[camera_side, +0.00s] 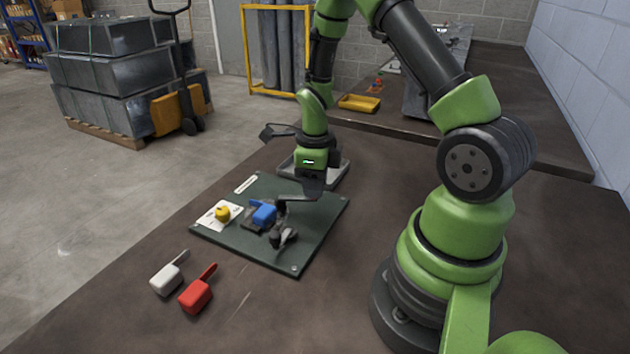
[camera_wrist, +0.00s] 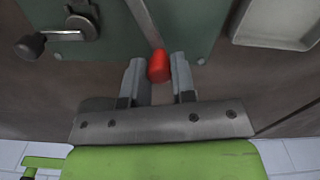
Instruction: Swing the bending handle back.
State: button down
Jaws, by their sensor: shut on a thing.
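The bending handle (camera_wrist: 143,22) is a grey bar that ends in a red grip (camera_wrist: 159,66) in the wrist view. My gripper (camera_wrist: 157,76) is shut on the red grip, with one finger on either side of it. In the side view my gripper (camera_side: 313,188) is low over the right part of the dark green board (camera_side: 322,222). There it hides the red grip. A blue piece (camera_side: 263,212) sits at the middle of the board. A black crank (camera_side: 284,238) is in front of it and also shows in the wrist view (camera_wrist: 62,34).
A yellow knob (camera_side: 222,213) is on a white card at the board's left. A white piece (camera_side: 166,280) and a red piece (camera_side: 196,296) lie on the table in front. A grey tray (camera_side: 340,172) is just behind my gripper.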

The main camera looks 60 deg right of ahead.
jog(key=shift+a, duration=0.15)
jog(key=c, duration=0.9)
grip_release()
notch_tip(320, 180, up, 9)
jog(key=shift+r, duration=0.5)
